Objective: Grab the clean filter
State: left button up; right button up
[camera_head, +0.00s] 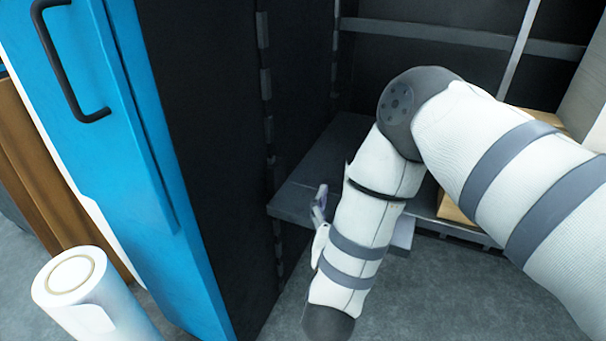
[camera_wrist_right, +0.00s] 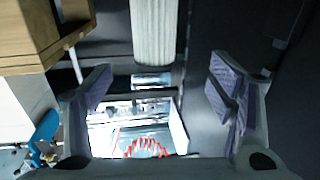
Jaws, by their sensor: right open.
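A white pleated cylinder (camera_wrist_right: 154,32), which looks like the clean filter, shows at the top middle of the right wrist view. Its upper end is cut off by the picture edge. My right gripper (camera_wrist_right: 158,84) is open and empty, and the cylinder is between the lines of its two fingers but beyond the tips, apart from them. In the head view my right gripper (camera_head: 319,204) is mostly hidden behind my right forearm, with one finger showing by the dark shelf (camera_head: 300,193). The filter cannot be made out there. My left gripper is not in view.
A blue cabinet door (camera_head: 130,130) with a black handle stands open at left. A white roll (camera_head: 98,318) stands at lower left. A brown box (camera_wrist_right: 28,32) is close to the left finger in the wrist view. Grey floor is clear in front of the shelf.

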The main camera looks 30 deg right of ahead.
aim_at(352, 155)
jog(key=b+x, duration=0.1)
jog(key=x, duration=0.2)
jog(key=b+x, duration=0.1)
jog(key=x, duration=0.3)
jog(key=b+x, duration=0.1)
jog(key=x, duration=0.3)
jog(key=shift+s+d, duration=0.2)
jog(key=shift+d, duration=0.25)
jog(key=shift+w, duration=0.1)
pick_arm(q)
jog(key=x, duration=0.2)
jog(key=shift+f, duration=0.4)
pick_arm(e)
jog(key=c, duration=1.3)
